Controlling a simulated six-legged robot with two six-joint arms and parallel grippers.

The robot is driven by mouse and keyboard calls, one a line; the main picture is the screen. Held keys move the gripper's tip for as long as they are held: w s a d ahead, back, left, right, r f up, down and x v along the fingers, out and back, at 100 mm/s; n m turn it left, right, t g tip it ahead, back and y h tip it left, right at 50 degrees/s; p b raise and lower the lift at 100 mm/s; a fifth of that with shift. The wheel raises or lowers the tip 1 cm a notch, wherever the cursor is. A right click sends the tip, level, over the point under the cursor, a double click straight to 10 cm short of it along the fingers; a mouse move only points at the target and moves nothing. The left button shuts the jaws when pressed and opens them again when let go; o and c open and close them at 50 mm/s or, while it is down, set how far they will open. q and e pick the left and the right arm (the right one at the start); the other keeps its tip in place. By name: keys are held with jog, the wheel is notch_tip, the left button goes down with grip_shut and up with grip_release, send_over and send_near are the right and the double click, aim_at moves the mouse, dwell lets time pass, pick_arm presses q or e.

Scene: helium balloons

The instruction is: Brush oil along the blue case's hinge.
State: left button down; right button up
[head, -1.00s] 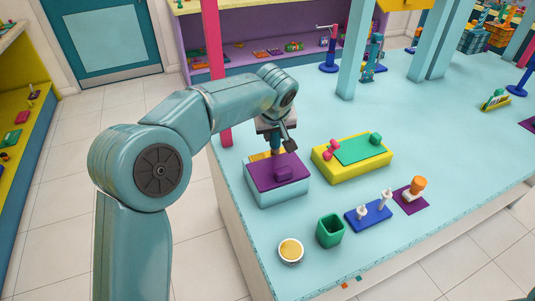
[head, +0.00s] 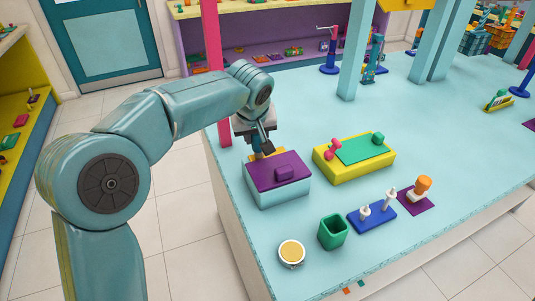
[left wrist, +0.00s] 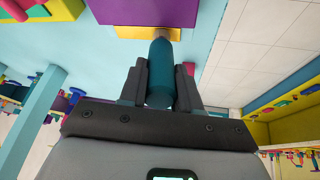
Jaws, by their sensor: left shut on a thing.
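The blue case (head: 278,194) is a light blue box with a purple lid (head: 262,174) and a purple block on top. It stands near the table's left edge. A yellow strip, seemingly the hinge (head: 280,152), runs along its back; it also shows in the left wrist view (left wrist: 125,32). My left gripper (head: 261,146) is behind the case, at the strip's left part. It is shut on a teal brush (left wrist: 160,75), whose far end reaches the strip. My right gripper is out of view.
A small round white dish with yellow contents (head: 292,250), a green cup (head: 332,232) and a blue stand with white pegs (head: 372,217) are at the front. A yellow box with a green top (head: 352,168) is right of the case.

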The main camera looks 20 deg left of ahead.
pick_arm(q)
jog(key=shift+f, duration=0.1)
jog(key=shift+w+d+p, duration=0.45)
jog(key=shift+w+d, duration=0.05)
jog(key=shift+w, duration=0.05)
jog(key=shift+w+d, duration=0.25)
jog(key=shift+w, duration=0.05)
jog(key=shift+w+d, duration=0.1)
jog(key=shift+r+p, duration=0.6)
jog(key=shift+r, duration=0.05)
